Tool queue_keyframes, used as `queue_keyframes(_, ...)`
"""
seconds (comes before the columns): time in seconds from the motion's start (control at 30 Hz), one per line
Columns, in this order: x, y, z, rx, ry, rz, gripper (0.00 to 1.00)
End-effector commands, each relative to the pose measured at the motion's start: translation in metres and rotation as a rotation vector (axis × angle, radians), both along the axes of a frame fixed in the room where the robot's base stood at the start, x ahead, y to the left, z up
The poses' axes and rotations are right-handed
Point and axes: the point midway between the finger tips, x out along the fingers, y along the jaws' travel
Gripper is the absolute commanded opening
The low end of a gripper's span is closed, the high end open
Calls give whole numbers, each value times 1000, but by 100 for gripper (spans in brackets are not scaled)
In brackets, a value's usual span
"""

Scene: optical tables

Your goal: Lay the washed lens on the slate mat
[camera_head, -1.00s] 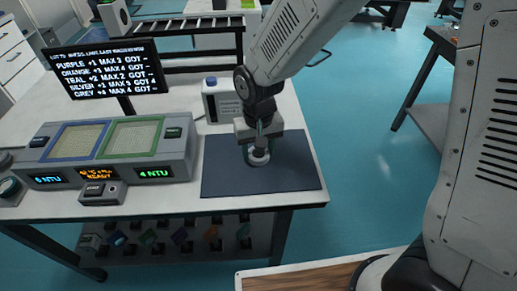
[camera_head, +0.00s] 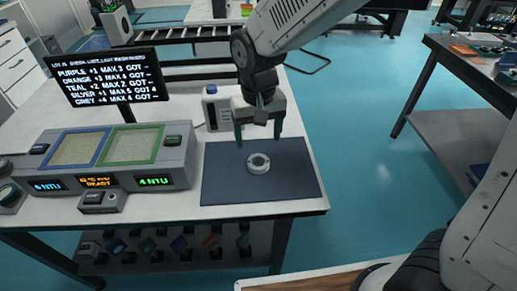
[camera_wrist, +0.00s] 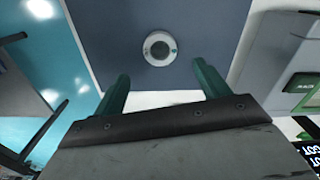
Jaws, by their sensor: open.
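The lens (camera_head: 259,163), a small round piece with a pale ring and a darker centre, lies flat on the slate mat (camera_head: 225,185), near its middle. It also shows in the wrist view (camera_wrist: 160,48), with mat around it. My gripper (camera_head: 259,138) is open and empty above the back part of the mat, its two green fingers apart. In the wrist view the fingers (camera_wrist: 162,85) stand clear of the lens.
Left of the mat stands a grey two-pad station (camera_head: 112,165) with lit readouts. Behind it is a black text screen (camera_head: 107,78). The table's right edge is close to the mat.

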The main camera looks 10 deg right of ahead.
Motion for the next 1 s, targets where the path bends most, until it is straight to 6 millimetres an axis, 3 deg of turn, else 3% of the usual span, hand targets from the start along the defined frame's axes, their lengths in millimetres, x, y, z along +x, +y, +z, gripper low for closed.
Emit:
queue_keyframes(0.2,0,0,31,0,-1,0,75)
queue_keyframes(0.57,-3,-8,43,2,-4,-6,75)
queue_keyframes(0.67,-12,-33,60,8,-17,-23,75)
queue_keyframes(0.77,-33,-73,84,14,-34,-49,75)
queue_keyframes(0.9,-78,-130,112,17,-62,-89,75)
queue_keyframes(1.0,-114,-162,123,16,-79,-115,75)
